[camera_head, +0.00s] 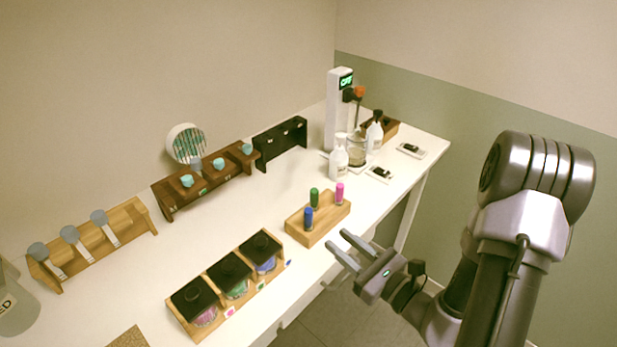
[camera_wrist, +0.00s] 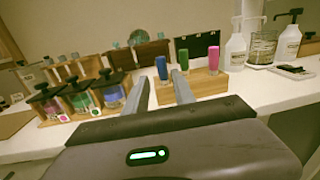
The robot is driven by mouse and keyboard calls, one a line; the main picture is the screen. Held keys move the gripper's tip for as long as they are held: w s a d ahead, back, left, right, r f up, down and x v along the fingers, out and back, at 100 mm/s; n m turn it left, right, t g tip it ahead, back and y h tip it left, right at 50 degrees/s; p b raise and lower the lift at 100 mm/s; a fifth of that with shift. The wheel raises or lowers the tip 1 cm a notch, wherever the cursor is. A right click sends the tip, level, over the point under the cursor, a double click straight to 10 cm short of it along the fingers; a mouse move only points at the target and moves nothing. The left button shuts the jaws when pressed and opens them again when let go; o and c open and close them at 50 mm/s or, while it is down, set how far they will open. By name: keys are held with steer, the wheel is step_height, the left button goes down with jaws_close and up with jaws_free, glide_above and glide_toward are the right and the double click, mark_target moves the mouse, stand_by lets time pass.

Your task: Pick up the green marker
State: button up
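The green marker (camera_head: 314,197) stands upright in a wooden holder (camera_head: 318,221) near the table's front edge, between a blue marker (camera_head: 308,217) and a pink marker (camera_head: 339,192). In the wrist view the green marker (camera_wrist: 184,60) shows just beyond my right fingertip, with the blue marker (camera_wrist: 162,67) to its left and the pink marker (camera_wrist: 213,56) to its right. My gripper (camera_head: 345,246) is open and empty, in front of the holder and apart from it. In the wrist view my gripper's two fingers (camera_wrist: 161,80) are spread apart.
Black-lidded jars in a wooden rack (camera_head: 229,287) stand left of the holder. White pump bottles (camera_head: 339,160) and a glass beaker (camera_head: 357,150) stand behind it to the right. Wooden racks (camera_head: 92,243) line the wall. The table between them is clear.

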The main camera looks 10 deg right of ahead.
steer(key=w+d+f+m+t+h+b, duration=0.1)
steer(key=d+f+m+h, duration=0.2)
steer(key=b, duration=0.1)
glide_toward(317, 203)
steer(key=x, duration=0.5)
steer(key=shift+f, duration=0.3)
steer(key=x, duration=0.4)
steer(key=b+x, duration=0.1)
steer(key=x, duration=0.1)
steer(key=shift+w+a+r, duration=0.1)
steer(key=shift+r, duration=0.25)
jaws_close()
